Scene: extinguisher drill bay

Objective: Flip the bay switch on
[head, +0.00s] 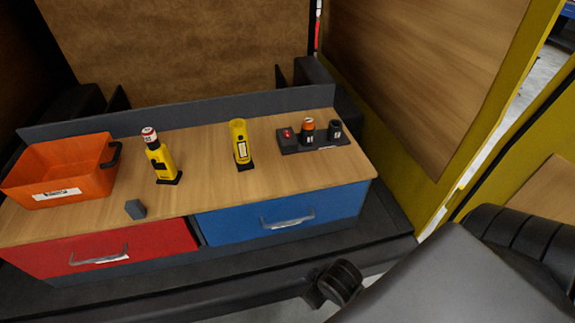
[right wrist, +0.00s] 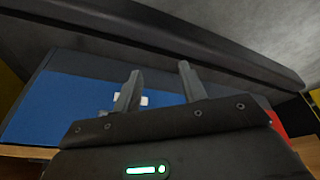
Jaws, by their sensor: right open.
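I cannot make out a clear bay switch in either view. A dark holder (head: 318,146) at the back right of the bench has a small red part (head: 288,133) on its left end; I cannot tell whether that is a switch. My right gripper (right wrist: 160,68) shows in the right wrist view, open, with nothing between its fingers. It faces the blue drawer (right wrist: 60,100), whose pale handle (right wrist: 146,101) shows partly behind one finger. My right gripper's fingers do not show in the head view. My left gripper is in neither view.
The bench has a blue drawer (head: 340,205) and a red drawer (head: 150,245), both shut. A yellow-framed panel (head: 420,70) stands right.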

